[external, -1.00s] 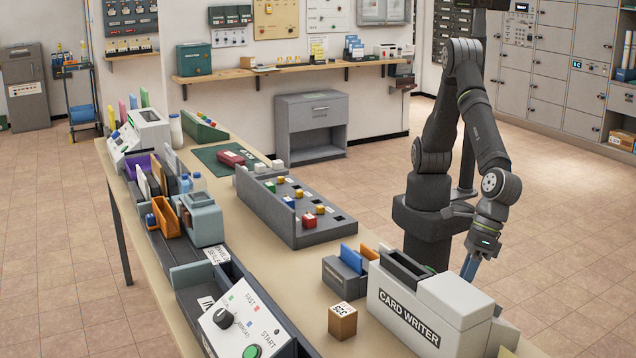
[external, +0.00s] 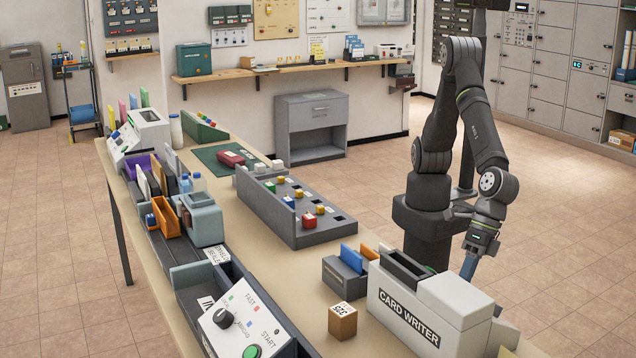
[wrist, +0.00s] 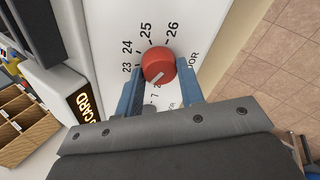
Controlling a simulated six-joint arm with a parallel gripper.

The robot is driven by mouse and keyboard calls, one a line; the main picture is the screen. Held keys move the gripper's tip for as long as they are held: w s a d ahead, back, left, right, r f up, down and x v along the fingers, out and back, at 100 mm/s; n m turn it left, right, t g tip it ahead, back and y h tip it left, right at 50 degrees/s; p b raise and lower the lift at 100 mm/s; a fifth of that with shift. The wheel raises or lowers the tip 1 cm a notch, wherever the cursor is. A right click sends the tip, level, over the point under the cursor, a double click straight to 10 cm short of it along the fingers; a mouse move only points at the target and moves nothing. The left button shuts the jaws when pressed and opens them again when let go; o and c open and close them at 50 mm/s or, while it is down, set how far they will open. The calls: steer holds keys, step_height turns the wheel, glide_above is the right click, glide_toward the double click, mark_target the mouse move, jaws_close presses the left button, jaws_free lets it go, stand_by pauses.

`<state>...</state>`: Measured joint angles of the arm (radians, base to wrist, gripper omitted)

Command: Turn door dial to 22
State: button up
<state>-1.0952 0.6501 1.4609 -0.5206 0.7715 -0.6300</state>
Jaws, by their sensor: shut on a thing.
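The red door dial (wrist: 158,65) is round and sits on the white face of the card writer in the wrist view. Printed numbers 23, 24, 25 and 26 curve around its upper side, and part of a door label shows at its right. A pale pointer line on the dial points down and left, below the 23. The 22 is not visible; my left finger covers that area. My gripper (wrist: 161,77) has its two blue fingers shut on the dial, one at each side. In the external view, my gripper (external: 468,266) is behind the card writer (external: 410,318), and the dial is hidden.
A small brown block (external: 342,321) and a card holder (external: 345,279) stand beside the card writer. A grey sorting tray (external: 295,215) is farther back on the table. Open tiled floor (external: 560,210) lies to the right.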

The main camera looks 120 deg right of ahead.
steer(key=o, duration=1)
steer(key=v, duration=1.7)
steer(key=shift+s+r, duration=0.15)
steer(key=shift+s, duration=0.05)
steer(key=x, duration=1.7)
steer(key=shift+w, duration=0.2)
